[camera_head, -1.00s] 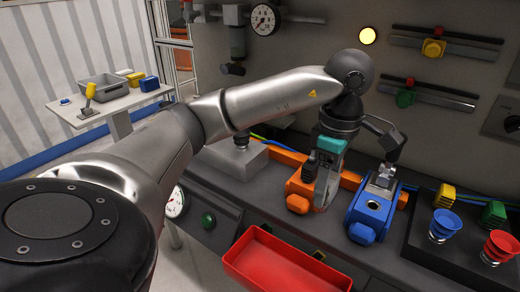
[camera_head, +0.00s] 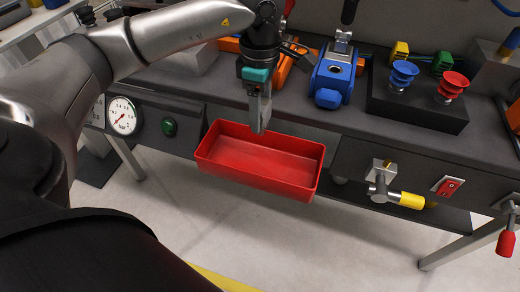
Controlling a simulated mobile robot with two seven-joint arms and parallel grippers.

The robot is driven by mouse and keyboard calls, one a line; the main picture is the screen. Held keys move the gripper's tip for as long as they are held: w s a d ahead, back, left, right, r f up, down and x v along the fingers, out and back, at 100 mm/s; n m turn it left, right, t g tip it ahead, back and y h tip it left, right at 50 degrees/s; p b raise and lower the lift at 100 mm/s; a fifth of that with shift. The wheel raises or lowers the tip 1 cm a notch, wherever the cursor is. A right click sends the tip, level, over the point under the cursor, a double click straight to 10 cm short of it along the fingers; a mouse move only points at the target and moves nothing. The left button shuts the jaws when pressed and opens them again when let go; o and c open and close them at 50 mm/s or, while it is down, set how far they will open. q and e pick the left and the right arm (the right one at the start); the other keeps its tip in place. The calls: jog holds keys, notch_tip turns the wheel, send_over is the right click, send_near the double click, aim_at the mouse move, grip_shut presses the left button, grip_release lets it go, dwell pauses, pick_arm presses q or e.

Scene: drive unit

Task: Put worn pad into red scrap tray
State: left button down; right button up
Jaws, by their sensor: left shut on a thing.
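The red scrap tray (camera_head: 303,184) is an open, empty-looking rectangular box at the front edge of the workbench. My left gripper (camera_head: 260,128) points down over the back part of the tray, with its fingertips near the rim height in the picture. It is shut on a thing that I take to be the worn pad. The pad itself is hidden by the fingers, and I cannot make out its shape or colour. My right gripper is not in view.
Behind the gripper stand an orange unit (camera_head: 287,68) and a blue unit (camera_head: 334,77). A black block (camera_head: 418,110) carries a blue cup (camera_head: 402,75) and a red cup (camera_head: 452,86). A yellow-handled valve (camera_head: 400,197) juts out right of the tray.

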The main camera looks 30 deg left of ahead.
pick_arm(q)
jog(key=shift+f+b, duration=1.85)
jog(key=shift+f, duration=4.25)
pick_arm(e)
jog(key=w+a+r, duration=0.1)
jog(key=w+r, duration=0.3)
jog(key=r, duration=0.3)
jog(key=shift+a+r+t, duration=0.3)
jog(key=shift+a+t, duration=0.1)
pick_arm(q)
jog(key=shift+f, duration=0.15)
jog(key=shift+c, duration=0.4)
grip_release()
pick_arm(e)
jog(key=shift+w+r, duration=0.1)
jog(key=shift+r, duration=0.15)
